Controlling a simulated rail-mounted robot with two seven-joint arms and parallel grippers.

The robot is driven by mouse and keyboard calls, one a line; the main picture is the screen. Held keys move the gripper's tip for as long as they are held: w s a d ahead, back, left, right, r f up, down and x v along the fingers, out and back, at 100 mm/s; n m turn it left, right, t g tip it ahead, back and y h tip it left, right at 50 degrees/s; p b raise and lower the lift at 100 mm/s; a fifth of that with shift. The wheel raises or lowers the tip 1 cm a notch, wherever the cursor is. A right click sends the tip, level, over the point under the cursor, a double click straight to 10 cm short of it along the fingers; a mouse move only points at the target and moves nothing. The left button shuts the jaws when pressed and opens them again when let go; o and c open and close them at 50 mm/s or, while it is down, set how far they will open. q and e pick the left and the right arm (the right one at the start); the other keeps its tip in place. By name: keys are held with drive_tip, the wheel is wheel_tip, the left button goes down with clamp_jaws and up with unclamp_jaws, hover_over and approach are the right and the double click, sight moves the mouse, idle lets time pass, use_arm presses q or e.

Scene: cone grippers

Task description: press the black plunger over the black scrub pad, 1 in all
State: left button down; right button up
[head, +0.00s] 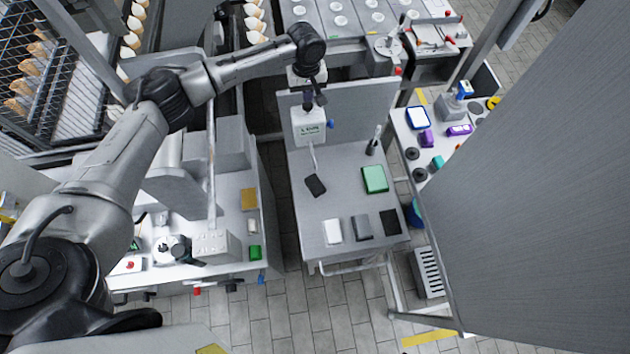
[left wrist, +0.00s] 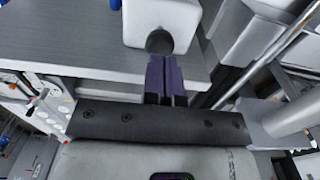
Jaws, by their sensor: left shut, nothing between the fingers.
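A white dispenser (head: 309,128) with green lettering stands at the back of the grey work table. A thin spout runs from it toward a black scrub pad (head: 315,185) lying on the table. My left gripper (head: 309,103) is shut and empty, right at the dispenser's top in the head view, hiding much of the plunger there. In the left wrist view, the shut fingers (left wrist: 160,62) reach the black plunger (left wrist: 159,42) on the white dispenser body (left wrist: 163,14). I cannot tell whether they touch it. My right gripper is not in view.
On the table (head: 345,200) lie a green pad (head: 375,179), a white pad (head: 333,230), a grey pad (head: 362,227) and another black pad (head: 390,223). A dark holder (head: 372,147) stands near the back right. A large grey panel (head: 540,200) blocks the right side.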

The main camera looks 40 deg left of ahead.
use_arm(q)
drive_tip(key=shift+f, duration=1.8)
drive_tip(key=shift+r, duration=0.1)
drive_tip(key=shift+r+p, duration=0.65)
drive_tip(key=shift+p, duration=0.3)
drive_tip(key=shift+r+p, duration=1.15)
drive_tip(key=shift+p, duration=0.5)
